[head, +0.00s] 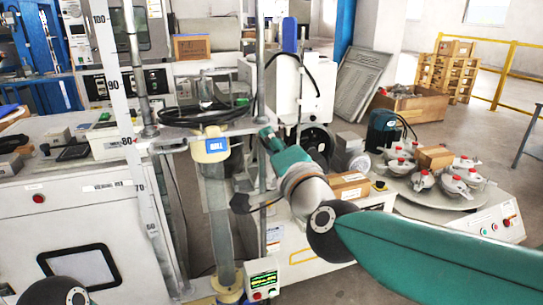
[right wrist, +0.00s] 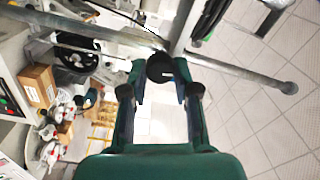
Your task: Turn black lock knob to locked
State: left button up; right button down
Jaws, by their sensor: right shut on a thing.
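The black lock knob (right wrist: 160,67) sits at the metal bars in the right wrist view, with a small pale mark on its face. My right gripper (right wrist: 160,80) has one finger on either side of the knob and is shut on it. In the head view my right gripper (head: 265,137) is at the vertical metal post (head: 261,75), at the end of the horizontal bar. The knob is too small and covered to make out there. I cannot tell whether it stands at locked. My left gripper is not in view.
A tall ruler scale (head: 113,90) stands left of the posts. A black cable coil (head: 190,115) lies behind the bar. A yellow-collared tube (head: 211,150) hangs close to my right gripper. A cardboard box (head: 349,186) and a round table with red-topped parts (head: 437,195) are at right.

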jog(key=shift+f+m+b, duration=0.1)
jog(key=shift+m+b, duration=0.4)
jog(key=shift+m, duration=0.6)
jog(key=c, duration=0.9)
grip_release()
jog(key=shift+o, duration=0.2)
jog(key=v, duration=1.2)
